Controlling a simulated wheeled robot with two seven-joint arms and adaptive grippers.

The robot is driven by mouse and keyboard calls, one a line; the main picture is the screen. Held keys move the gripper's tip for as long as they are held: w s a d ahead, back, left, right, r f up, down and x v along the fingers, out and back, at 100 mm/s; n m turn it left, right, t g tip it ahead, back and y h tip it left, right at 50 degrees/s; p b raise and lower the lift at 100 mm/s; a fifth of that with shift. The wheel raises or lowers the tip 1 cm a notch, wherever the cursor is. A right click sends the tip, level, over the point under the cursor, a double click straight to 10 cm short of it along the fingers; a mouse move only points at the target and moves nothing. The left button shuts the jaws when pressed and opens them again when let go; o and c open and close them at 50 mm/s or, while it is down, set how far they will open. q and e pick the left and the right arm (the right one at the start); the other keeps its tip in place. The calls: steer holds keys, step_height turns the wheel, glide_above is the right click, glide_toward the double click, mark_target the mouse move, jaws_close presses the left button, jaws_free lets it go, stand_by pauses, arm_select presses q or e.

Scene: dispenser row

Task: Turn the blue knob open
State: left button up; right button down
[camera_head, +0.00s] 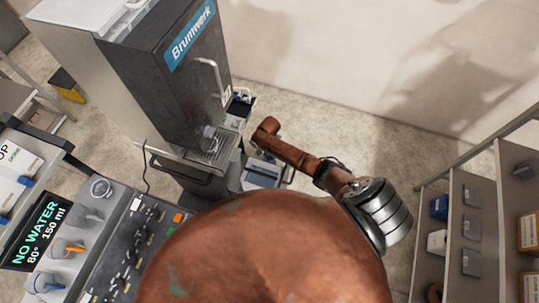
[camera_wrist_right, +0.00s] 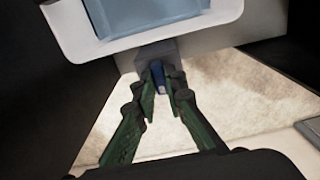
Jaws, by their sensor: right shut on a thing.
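In the right wrist view, my right gripper (camera_wrist_right: 160,98) has its two green fingers closed around a small blue piece (camera_wrist_right: 158,78), which looks like the blue knob. The piece sits under a grey block below a white housing with a blue-grey panel (camera_wrist_right: 150,15). The fingers hide most of it, so its turn angle cannot be told. In the head view my copper-coloured right arm reaches toward the middle, and its fingertips are hidden. My left gripper is not in view.
A dark Brumwerk machine (camera_head: 170,75) stands at the back. At left are a display reading NO WATER (camera_head: 35,232) and a panel (camera_head: 120,240) with several small parts. Shelves (camera_head: 470,235) with boxes stand at right. Pale floor shows between.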

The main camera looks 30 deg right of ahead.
steer(key=shift+n, duration=0.3)
steer(key=n+p, duration=0.1)
steer(key=n, duration=0.2)
steer(key=shift+r+p, duration=0.1)
steer(key=shift+p, duration=0.25)
steer(key=n+p, duration=0.1)
steer(key=n, duration=0.8)
steer(key=shift+p, duration=0.3)
steer(key=n, duration=0.5)
steer(key=shift+n, duration=0.3)
steer(key=c, duration=2)
jaws_free()
